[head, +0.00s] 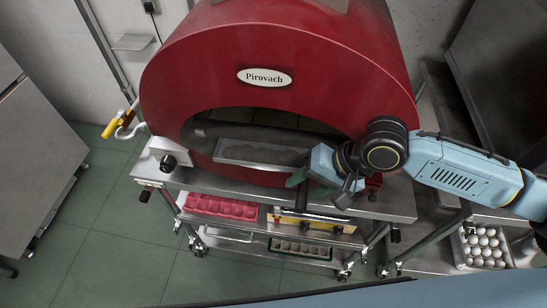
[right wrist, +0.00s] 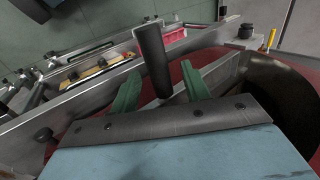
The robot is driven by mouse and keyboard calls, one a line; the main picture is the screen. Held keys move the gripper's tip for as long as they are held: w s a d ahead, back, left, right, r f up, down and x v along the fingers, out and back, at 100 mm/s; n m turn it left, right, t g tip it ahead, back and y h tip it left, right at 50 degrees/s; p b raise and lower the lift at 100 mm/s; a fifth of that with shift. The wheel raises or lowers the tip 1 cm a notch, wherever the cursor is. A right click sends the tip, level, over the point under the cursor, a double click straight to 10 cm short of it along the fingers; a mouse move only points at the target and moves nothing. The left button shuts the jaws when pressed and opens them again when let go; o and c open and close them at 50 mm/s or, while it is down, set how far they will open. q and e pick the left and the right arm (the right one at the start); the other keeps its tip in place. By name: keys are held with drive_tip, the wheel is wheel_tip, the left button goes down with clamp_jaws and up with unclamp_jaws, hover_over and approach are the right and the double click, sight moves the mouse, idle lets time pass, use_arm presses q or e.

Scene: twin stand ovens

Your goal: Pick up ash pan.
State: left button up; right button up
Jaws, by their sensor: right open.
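The ash pan (head: 262,153) is a shallow grey metal tray with dark ash in it, at the mouth of the red oven (head: 330,60) in the head view. A dark cylindrical handle (head: 302,198) sticks out at its right end, towards me. My right gripper (head: 304,184) is at that handle, its green fingers open. In the right wrist view, the handle (right wrist: 152,58) stands between the two spread fingers (right wrist: 158,74), with gaps visible on both sides. The join of handle and pan is hidden by the gripper. My left gripper is not in view.
The oven stands on a steel stand (head: 385,205). The lower shelves hold a red tray (head: 220,207) and other trays. An egg tray (head: 484,247) is at lower right. A control box with a knob (head: 168,160) is left of the mouth. The floor at left is clear.

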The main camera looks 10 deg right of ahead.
clamp_jaws()
drive_tip(key=shift+r, duration=0.1)
idle(0.4)
